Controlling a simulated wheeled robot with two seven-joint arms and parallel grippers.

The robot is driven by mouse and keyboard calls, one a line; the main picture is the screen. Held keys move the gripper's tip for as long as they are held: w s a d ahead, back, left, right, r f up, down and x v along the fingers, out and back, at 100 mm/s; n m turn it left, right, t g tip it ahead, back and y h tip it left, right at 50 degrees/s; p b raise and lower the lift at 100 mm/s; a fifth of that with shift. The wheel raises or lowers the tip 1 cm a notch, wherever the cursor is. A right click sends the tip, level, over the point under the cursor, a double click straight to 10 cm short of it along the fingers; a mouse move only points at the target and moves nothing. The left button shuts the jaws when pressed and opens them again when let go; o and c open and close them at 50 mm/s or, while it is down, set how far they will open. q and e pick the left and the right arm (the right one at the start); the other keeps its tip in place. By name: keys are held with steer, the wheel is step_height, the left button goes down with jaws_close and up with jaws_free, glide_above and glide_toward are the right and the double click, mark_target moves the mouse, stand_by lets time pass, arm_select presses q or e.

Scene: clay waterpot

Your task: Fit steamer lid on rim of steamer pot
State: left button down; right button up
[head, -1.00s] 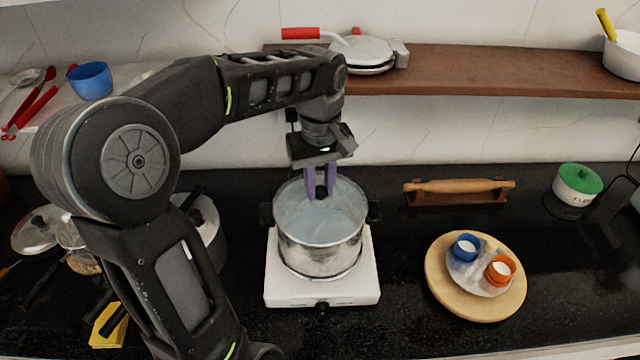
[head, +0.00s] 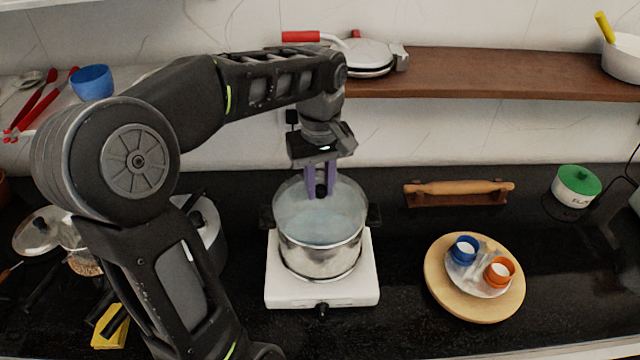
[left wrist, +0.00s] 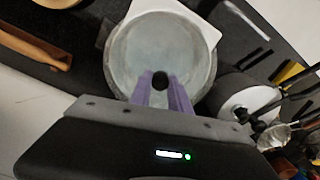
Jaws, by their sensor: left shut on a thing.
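The steamer pot (head: 320,262) is a shiny metal pot with dark side handles, upright on a white stove. The steamer lid (head: 318,222) is a clear glass disc over the pot's mouth; it also shows in the left wrist view (left wrist: 150,48). My left gripper (head: 321,192) has purple fingers shut on the lid's black knob (left wrist: 160,81), above the far half of the pot. The lid looks about level and close to the rim. I cannot tell whether it touches all the way round. My right gripper is not in view.
The white stove (head: 284,290) stands on the black counter. A round wooden board (head: 444,290) with small cups is at the right, and a rolling pin (head: 460,187) lies behind it. Other pots and utensils crowd the left, below my arm. A wooden shelf (head: 500,74) runs along the back wall.

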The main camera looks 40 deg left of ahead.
arm_select(q)
steer(key=shift+f+b, duration=0.55)
steer(key=shift+f, duration=0.15)
stand_by(0.9)
steer(key=c, duration=1.1)
jaws_free()
steer(key=shift+c, duration=0.2)
steer(key=shift+o, duration=0.5)
steer(key=o, duration=0.4)
steer(key=shift+o, duration=0.2)
steer(key=shift+r+p, duration=2.55)
steer(key=shift+r, duration=0.7)
